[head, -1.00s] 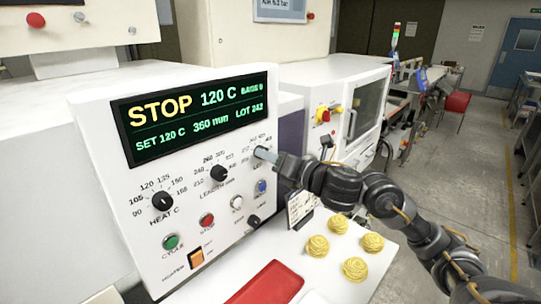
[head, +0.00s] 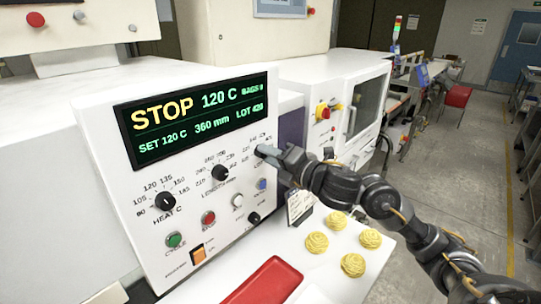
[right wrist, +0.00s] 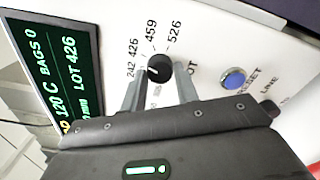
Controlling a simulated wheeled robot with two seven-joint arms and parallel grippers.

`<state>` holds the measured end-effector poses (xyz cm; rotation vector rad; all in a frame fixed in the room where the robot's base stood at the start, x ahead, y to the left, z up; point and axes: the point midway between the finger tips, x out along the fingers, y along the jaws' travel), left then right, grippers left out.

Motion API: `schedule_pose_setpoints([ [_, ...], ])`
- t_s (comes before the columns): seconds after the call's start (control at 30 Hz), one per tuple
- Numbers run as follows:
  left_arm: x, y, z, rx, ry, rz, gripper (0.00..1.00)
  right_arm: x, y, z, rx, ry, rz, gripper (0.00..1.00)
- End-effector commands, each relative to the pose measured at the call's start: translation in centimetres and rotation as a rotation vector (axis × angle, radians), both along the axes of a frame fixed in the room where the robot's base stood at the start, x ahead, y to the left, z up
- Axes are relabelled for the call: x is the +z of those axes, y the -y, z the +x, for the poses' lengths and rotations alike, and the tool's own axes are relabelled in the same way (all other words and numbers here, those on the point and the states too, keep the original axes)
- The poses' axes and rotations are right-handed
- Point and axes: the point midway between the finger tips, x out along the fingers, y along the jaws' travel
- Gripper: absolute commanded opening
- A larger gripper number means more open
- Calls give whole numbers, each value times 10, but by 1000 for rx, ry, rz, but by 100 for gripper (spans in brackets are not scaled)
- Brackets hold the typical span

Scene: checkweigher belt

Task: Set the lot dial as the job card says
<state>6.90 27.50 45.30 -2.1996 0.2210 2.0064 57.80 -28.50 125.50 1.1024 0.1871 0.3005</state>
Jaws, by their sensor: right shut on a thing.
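The lot dial (right wrist: 160,68) is a black knob on the white panel, with 242, 426, 459 and 526 printed around it. My right gripper (right wrist: 159,78) is shut on this dial, one finger on each side. In the head view the right gripper (head: 268,152) reaches the panel's right side and hides the dial. The display (head: 195,116) shows STOP, 120 C and a lot number; in the right wrist view the display (right wrist: 62,75) reads LOT 426. A small card (head: 299,205) stands behind my right arm, partly hidden; I cannot read it. My left gripper is out of view.
The heat knob (head: 165,201), length knob (head: 220,173), a green button (head: 174,240), a red button (head: 208,218) and an orange heater switch (head: 198,255) share the panel. Several yellow coils and a red tray (head: 265,283) lie on the white table below.

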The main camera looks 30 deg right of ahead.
Motion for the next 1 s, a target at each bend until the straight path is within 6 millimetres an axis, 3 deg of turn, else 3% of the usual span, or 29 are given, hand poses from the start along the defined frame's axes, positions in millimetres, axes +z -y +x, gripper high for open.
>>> schedule_pose_setpoints([
  [0.33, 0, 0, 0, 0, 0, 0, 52, 0, 0, 0, -1, -1, 1, 8],
  [0.37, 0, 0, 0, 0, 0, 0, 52, 0, 0, 0, -1, -1, 1, 34],
  [0.5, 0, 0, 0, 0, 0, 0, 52, 0, 0, 0, -1, -1, 1, 52],
  [0.83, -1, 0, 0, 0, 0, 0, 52, -1, 1, -2, -1, 0, -1, 52],
  [1.0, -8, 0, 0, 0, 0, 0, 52, -3, 8, -21, -2, 1, -7, 52],
])
